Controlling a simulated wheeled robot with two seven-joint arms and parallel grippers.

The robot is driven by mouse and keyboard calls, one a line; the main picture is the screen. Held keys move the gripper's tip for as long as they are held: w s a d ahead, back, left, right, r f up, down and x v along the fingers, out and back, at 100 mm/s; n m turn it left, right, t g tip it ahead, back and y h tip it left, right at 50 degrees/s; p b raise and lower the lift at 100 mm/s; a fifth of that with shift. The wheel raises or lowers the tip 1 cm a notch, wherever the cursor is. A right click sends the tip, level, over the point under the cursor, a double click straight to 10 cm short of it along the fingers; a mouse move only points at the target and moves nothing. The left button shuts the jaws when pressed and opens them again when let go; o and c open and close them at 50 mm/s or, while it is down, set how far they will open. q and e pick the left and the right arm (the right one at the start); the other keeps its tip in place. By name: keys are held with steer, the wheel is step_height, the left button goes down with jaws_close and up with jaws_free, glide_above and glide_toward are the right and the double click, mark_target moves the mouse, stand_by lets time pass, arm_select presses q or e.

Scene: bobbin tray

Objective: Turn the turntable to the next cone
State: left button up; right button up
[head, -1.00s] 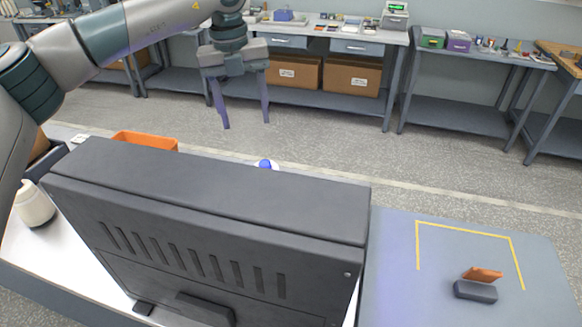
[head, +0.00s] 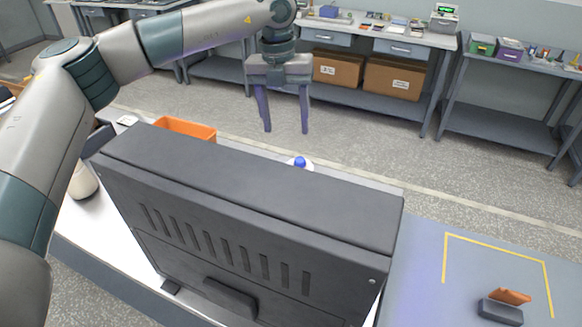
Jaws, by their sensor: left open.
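A blue knob-like top (head: 300,161) on a small white round part shows just over the top edge of a large dark cabinet-like box. Whether it belongs to the turntable or to a cone, I cannot tell. The rest of the turntable is hidden behind the box. My left gripper (head: 287,131) hangs fingers down beyond the box, above and slightly left of the blue top in the picture. It is open and empty, apart from everything. My right gripper is not in view.
The dark box (head: 260,205) stands on the white table and blocks the view behind it. An orange bin (head: 187,129) lies behind its left end. A cream rounded object (head: 82,184) is at left. A blue-grey surface with a yellow outline (head: 495,245) is at right.

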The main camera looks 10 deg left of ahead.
arm_select(q)
steer(key=f+p, duration=0.2)
steer(key=f, duration=0.2)
steer(key=f+p, duration=0.2)
steer(key=f, duration=0.3)
steer(key=d+f+p, duration=0.1)
steer(key=f+p, duration=0.1)
steer(key=f, duration=0.2)
steer(key=shift+f+p, duration=0.3)
steer(key=shift+d+f, duration=0.1)
steer(key=shift+f, duration=0.6)
jaws_close()
